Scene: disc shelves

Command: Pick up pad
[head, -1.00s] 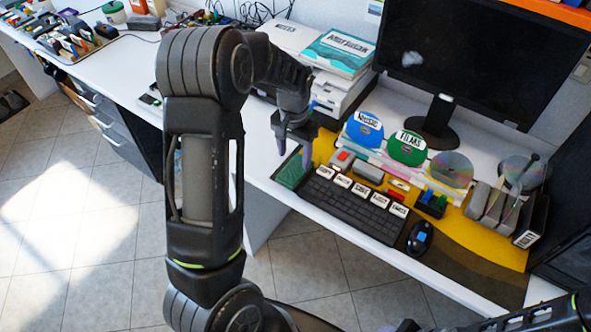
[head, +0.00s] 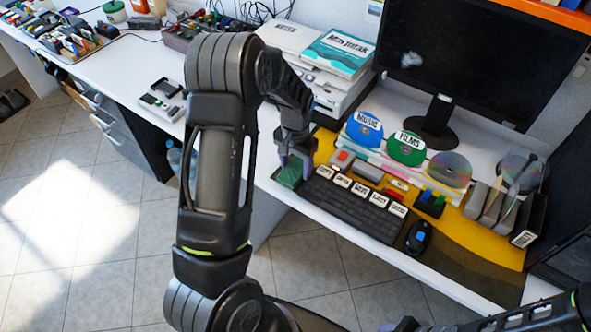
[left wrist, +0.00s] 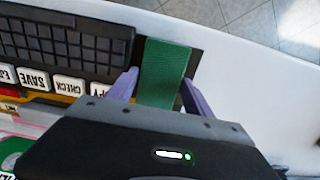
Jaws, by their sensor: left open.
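The pad is a green rectangle (head: 289,175) lying on the left end of the desk mat, beside the keyboard. It also shows in the left wrist view (left wrist: 166,72). My left gripper (head: 295,160) is open and right over the pad. In the left wrist view its two purple fingers (left wrist: 155,92) stand on either side of the pad's near part. I cannot tell whether they touch it. My right gripper is not clearly in view; only a bit of dark arm shows at the lower right.
A black keyboard (head: 349,205) with white labelled keys lies close to the pad's right side. Discs, small blocks and a mouse (head: 418,236) are farther right. A printer (head: 333,92) and monitor (head: 466,55) stand behind. The desk's front edge is near the pad.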

